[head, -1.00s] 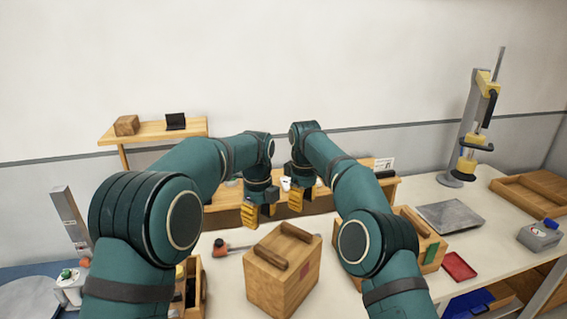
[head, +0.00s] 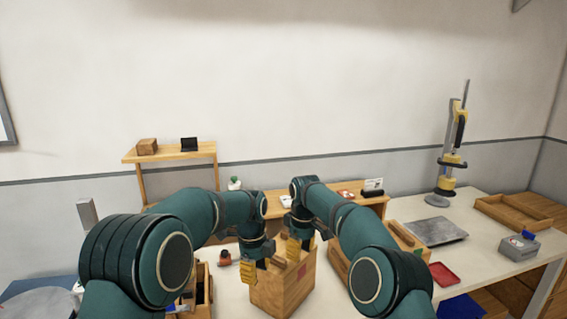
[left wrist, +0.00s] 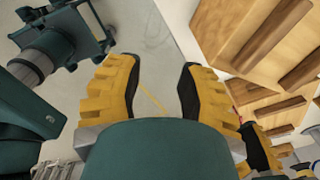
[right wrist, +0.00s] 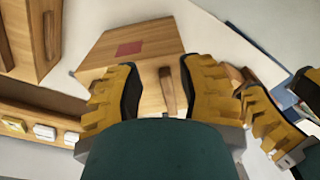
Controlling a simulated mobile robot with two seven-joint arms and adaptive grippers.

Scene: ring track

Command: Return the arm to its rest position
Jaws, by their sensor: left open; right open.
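My left gripper (head: 257,272) is open and empty. In the head view it is at the left side of the wooden box with the red square (head: 283,288). In the left wrist view its fingers (left wrist: 158,85) stand apart over a grey surface, with wooden pieces to the upper right. My right gripper (head: 299,246) is open, over the box's back part in the head view. In the right wrist view its fingers (right wrist: 158,88) stand apart, with the box's wooden handle (right wrist: 168,92) showing between them. Whether they touch it, I cannot tell.
A wooden shelf (head: 172,154) with small objects stands at the back left. On the table at right are a grey plate (head: 434,231), a red tray (head: 444,274), a wooden tray (head: 514,212) and a yellow-grey stand (head: 452,160). The wall behind is bare.

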